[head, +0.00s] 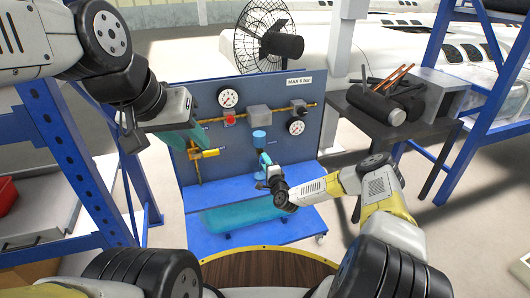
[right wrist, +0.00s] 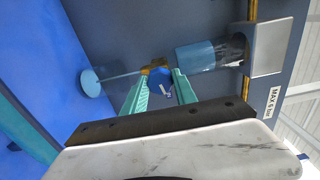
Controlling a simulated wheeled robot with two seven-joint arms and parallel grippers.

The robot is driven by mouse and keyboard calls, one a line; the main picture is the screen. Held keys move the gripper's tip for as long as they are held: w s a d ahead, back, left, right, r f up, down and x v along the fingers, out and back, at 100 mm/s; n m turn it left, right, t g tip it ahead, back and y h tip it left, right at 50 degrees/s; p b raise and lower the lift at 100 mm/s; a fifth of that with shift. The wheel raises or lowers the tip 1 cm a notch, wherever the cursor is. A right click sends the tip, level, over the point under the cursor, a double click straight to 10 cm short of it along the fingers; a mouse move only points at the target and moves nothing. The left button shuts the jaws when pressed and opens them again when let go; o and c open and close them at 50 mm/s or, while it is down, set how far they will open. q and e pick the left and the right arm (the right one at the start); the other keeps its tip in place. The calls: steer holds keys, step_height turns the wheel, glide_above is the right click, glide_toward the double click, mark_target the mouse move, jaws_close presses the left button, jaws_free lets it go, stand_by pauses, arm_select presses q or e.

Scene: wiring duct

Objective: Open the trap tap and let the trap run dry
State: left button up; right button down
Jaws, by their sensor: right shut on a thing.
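The trap (head: 259,137), a blue see-through bowl, hangs from the brass pipe on the panel. In the right wrist view the trap (right wrist: 205,55) is blue in its lower part and clearer and darker near the top. The brass trap tap (right wrist: 157,66) with a small blue lever (right wrist: 160,77) sits beneath it. A thin pale blue line runs from the tap to a round light-blue patch (right wrist: 90,82); I cannot tell if it is water. My right gripper (head: 265,163) (right wrist: 160,88) has its fingers shut around the tap lever. My left gripper (head: 190,138) is at the panel's left side; its gap is hidden.
A yellow-handled valve (head: 206,153) is just below my left gripper. A red knob (head: 230,119), two gauges (head: 228,97) (head: 296,127) and a grey box (head: 259,115) line the pipe. A teal tank (head: 245,213) lies on the blue base. A dark cart (head: 390,125) stands right.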

steer(key=shift+f+m, duration=0.1)
steer(key=shift+m, duration=0.2)
steer(key=c, duration=1)
jaws_free()
steer(key=shift+s, duration=0.1)
steer(key=v, duration=0.7)
steer(key=shift+s, duration=0.3)
steer(key=shift+d, duration=0.1)
